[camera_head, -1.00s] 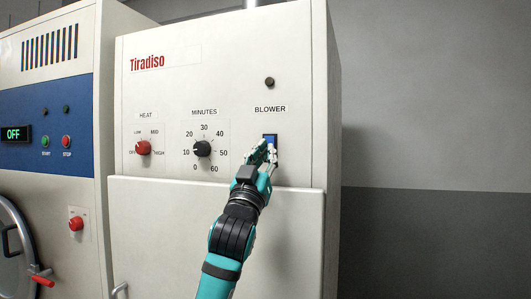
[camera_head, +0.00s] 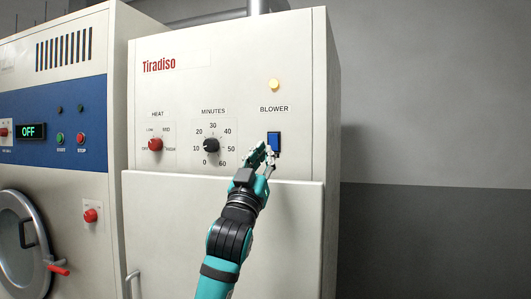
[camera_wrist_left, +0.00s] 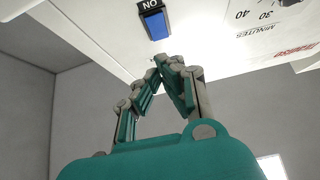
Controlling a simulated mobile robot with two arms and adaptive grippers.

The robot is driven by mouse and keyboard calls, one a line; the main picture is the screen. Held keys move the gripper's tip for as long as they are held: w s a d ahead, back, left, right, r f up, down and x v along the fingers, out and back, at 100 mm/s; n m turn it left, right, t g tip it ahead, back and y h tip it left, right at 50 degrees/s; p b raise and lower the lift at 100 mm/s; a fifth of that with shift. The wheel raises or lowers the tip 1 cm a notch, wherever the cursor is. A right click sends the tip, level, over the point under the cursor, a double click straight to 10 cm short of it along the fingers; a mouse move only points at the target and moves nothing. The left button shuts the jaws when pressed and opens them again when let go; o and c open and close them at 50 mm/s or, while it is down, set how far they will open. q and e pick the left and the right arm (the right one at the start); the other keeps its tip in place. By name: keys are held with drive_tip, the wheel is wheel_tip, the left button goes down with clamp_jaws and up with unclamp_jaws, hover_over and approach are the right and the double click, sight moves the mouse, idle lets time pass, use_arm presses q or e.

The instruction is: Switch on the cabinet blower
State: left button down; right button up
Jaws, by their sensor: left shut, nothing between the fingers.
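The cabinet (camera_head: 228,77) is a tall cream unit marked Tiradiso. Its blower switch (camera_head: 274,141) is a blue rocker in a dark frame under the BLOWER label. The round lamp (camera_head: 274,85) above the label glows yellow. The switch also shows in the left wrist view (camera_wrist_left: 155,25), near a label part that reads NO. My left gripper (camera_head: 264,153) is shut and empty, just left of and below the switch. In the left wrist view its fingertips (camera_wrist_left: 169,60) are together, a little apart from the switch. My right gripper is not in view.
A red heat knob (camera_head: 155,144) and a black minutes knob (camera_head: 211,145) sit left of the switch. The lower cabinet door (camera_head: 170,215) is closed. A machine with an OFF display (camera_head: 31,131) stands at the left. The grey wall (camera_head: 430,110) lies right of the cabinet.

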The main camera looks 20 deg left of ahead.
use_arm(q)
drive_tip(key=s+f+b, duration=0.3)
drive_tip(key=f, duration=0.4)
drive_tip(key=shift+s+a+f, duration=0.2)
drive_tip(key=shift+s+f, duration=0.1)
drive_tip(key=shift+s, duration=0.05)
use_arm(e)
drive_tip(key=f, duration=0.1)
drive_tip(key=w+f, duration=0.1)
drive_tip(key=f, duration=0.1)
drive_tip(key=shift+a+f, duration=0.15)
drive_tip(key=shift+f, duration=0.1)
